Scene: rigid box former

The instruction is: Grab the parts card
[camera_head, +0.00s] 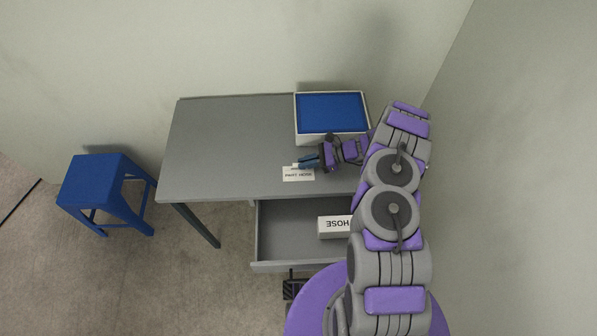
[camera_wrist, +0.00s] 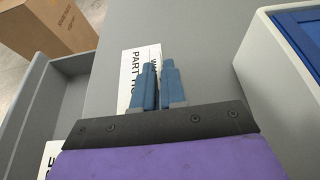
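The parts card (camera_head: 298,174) is a small white card with black lettering near the front edge of the grey desk. It also shows in the wrist view (camera_wrist: 128,66), partly hidden behind the fingers. My gripper (camera_head: 303,163) is low over the desk, at the card's far side in the head view. In the wrist view its two blue fingers (camera_wrist: 158,72) are close together over the card, with a narrow gap between them. I cannot tell whether they pinch the card or only sit over it.
A white-rimmed box (camera_head: 297,125) with a blue inside stands at the desk's back right. The desk drawer (camera_head: 283,225) is open and holds a white box marked HOSE (camera_head: 334,226). A cardboard box (camera_wrist: 50,25) is on the floor. A blue stool (camera_head: 95,180) stands left.

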